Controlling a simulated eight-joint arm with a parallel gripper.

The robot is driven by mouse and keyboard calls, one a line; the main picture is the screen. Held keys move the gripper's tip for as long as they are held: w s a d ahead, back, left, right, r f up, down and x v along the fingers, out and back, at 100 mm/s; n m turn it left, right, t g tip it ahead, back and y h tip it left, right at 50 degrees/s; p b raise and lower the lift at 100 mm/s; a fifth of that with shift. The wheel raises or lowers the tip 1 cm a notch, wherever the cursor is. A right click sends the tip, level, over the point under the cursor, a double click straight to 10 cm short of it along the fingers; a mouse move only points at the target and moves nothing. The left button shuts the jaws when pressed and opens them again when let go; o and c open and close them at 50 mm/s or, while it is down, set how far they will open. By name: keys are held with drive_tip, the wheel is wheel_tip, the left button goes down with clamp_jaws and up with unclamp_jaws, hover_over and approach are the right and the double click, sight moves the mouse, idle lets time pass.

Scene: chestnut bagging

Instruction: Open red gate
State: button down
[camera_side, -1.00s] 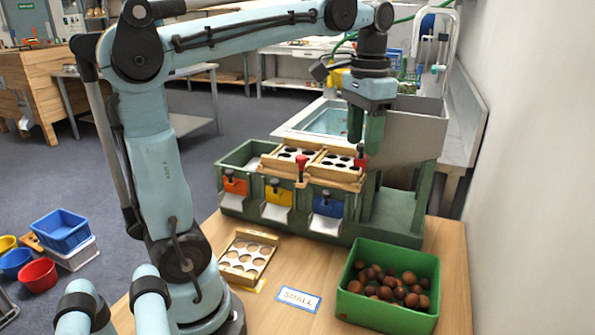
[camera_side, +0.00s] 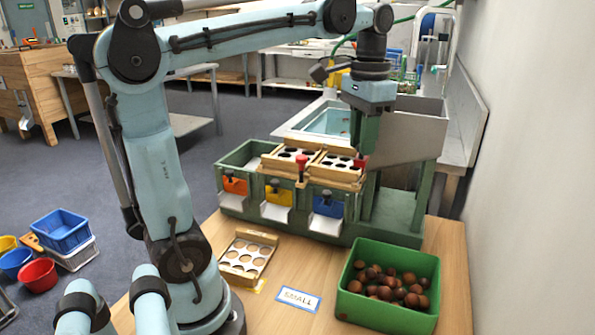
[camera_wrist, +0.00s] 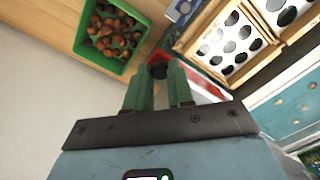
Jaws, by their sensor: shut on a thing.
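My gripper (camera_side: 364,155) points down at the right end of the green sorting stand, with its green fingers shut on a small red knob (camera_side: 361,161). In the wrist view the fingertips (camera_wrist: 160,80) stand on either side of this knob (camera_wrist: 157,69), which looks dark red there. A red panel (camera_wrist: 207,84) shows beside the right finger in that view, largely hidden; I take it for the red gate. The fingers hide most of the knob in the side view. A second red knob (camera_side: 301,163) stands upright at the front of the wooden sieve trays.
The green stand (camera_side: 390,225) has orange (camera_side: 235,186), yellow (camera_side: 278,196) and blue (camera_side: 327,206) flaps. Wooden hole trays (camera_side: 335,176) lie on top. A green bin (camera_side: 388,318) of chestnuts stands in front. A wall is at right.

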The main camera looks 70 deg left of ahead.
drive_tip(key=s+d, duration=0.3)
drive_tip(key=shift+s+d, duration=0.15)
drive_tip(key=shift+d, duration=0.1)
drive_tip(key=c, duration=1)
unclamp_jaws()
wheel_tip(320, 180, up, 12)
drive_tip(key=shift+r, duration=0.1)
idle(0.7)
drive_tip(key=shift+f, duration=6.1)
